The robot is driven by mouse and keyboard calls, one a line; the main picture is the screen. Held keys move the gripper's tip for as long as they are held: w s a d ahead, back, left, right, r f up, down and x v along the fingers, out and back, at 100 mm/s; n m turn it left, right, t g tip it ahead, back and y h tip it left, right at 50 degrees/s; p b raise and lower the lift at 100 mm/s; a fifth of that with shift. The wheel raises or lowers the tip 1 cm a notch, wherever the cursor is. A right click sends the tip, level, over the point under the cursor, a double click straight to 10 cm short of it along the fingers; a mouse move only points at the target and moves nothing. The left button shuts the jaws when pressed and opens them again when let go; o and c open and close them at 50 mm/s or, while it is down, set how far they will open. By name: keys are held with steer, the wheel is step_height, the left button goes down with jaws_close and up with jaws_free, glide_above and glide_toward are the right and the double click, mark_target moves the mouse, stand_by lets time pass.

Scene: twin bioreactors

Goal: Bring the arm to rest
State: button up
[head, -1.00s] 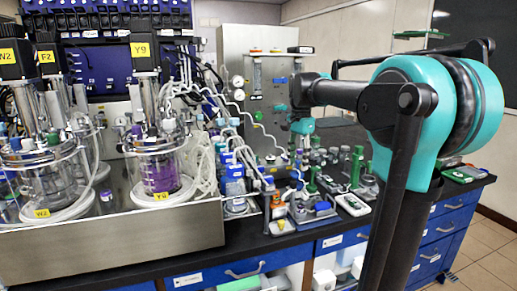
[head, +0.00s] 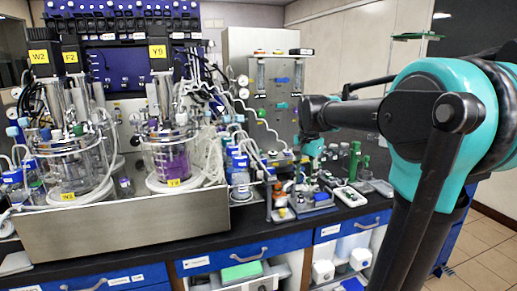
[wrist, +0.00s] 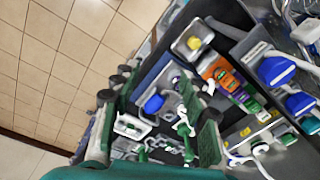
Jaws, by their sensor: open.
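My arm reaches in from the right of the head view, with a teal and black joint in the foreground. Its dark forearm runs left to my wrist, and the teal end with my gripper (head: 311,163) points down over the bench's small gear. The fingertips are hard to make out there against the clutter.
A black-topped bench (head: 345,211) with blue drawers carries a steel tray (head: 120,226) with glass vessels, one holding purple liquid (head: 174,164). Bottles, tubing and small devices crowd the bench below my gripper. Tiled floor (wrist: 60,60) is clear beside the bench.

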steer(key=s+d+f+n+t, duration=0.3)
steer(key=s+f+n, duration=0.6)
steer(key=s+f, duration=1)
step_height(320, 180, down, 4)
steer(key=shift+s+d+r, duration=0.15)
steer(key=shift+s+r, duration=0.05)
steer(key=shift+s, duration=0.05)
